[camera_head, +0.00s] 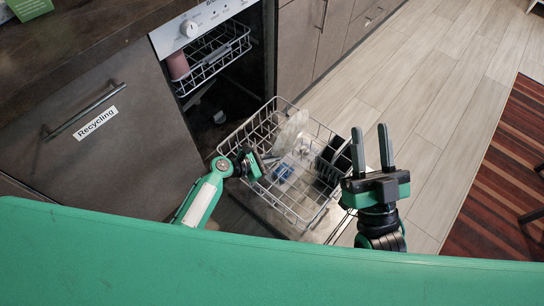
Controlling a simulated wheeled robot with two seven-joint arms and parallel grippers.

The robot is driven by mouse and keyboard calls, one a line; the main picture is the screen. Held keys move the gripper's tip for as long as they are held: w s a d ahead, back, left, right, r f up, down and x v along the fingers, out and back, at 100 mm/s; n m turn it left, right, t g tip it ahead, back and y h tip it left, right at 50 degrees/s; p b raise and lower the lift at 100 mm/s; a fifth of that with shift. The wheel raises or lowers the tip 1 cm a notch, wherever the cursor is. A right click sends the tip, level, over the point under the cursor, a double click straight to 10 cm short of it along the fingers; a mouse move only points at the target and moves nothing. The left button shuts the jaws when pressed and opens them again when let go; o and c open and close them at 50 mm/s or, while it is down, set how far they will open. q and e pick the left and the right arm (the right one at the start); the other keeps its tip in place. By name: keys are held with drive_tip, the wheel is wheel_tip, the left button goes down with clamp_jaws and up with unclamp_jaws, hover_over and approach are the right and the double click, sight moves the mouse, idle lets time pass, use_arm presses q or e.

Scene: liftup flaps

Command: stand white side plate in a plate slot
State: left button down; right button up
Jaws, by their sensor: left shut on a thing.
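The lower dishwasher rack (240,128) is pulled out at the centre, a white wire basket. My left gripper (259,164) is low over the rack's left side and shut on a thin pale thing, seen nearly edge-on. It looks like the white side plate (271,160), but it is small and partly hidden by the gripper. The plate slots cannot be made out clearly among the wires. My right gripper (371,140) is open and empty, fingers pointing up the picture, at the rack's right side.
The rack holds a whitish translucent item (291,131), a blue item (283,172) and dark items (334,150) on its right. An upper rack (216,60) holds a pinkish cup (177,66). A cabinet labelled Recycling (95,122) is left; wooden floor (420,80) is clear at right.

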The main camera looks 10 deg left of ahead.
drive_tip(key=shift+a+f, duration=0.1)
drive_tip(key=shift+f, duration=0.2)
idle(0.4)
drive_tip(key=shift+w+a+f, duration=0.1)
drive_tip(key=shift+f, duration=0.2)
drive_tip(key=shift+w+a+f+g, duration=0.1)
drive_tip(key=shift+a+f+g, duration=0.05)
drive_tip(key=shift+f+g, duration=0.45)
drive_tip(key=shift+a+f, duration=0.1)
drive_tip(key=shift+f, duration=0.2)
drive_tip(key=shift+w+a+f+g, duration=0.1)
drive_tip(key=shift+a+f+g, duration=0.05)
drive_tip(key=shift+f+g, duration=0.4)
drive_tip(key=shift+f, duration=0.35)
drive_tip(key=shift+a+f, duration=0.1)
drive_tip(key=shift+r, duration=0.5)
